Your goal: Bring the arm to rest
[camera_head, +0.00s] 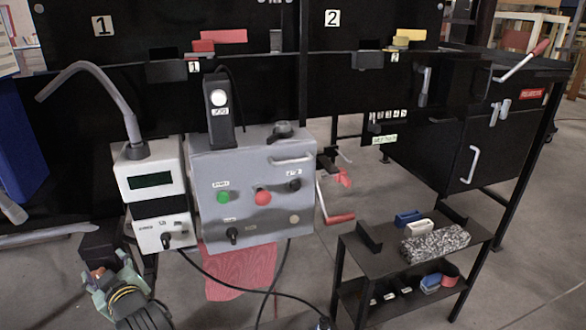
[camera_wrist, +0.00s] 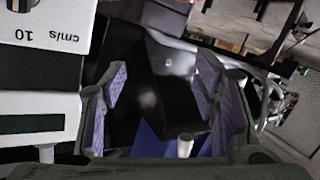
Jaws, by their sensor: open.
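My gripper (camera_wrist: 158,88) is open in the wrist view. Its two pale-padded fingers stand apart, and no held object shows between them. A dark block-like shape and a blue surface show behind the fingers. In the head view my gripper (camera_head: 103,278) is low at the left, below the white meter box (camera_head: 153,172). I cannot tell from these views whether the gripper touches anything.
A grey control box (camera_head: 250,190) with green and red buttons adjoins the meter. A small black shelf (camera_head: 385,264) bears blocks at the lower right. Cables run over the floor. Open floor (camera_head: 545,240) lies at the right.

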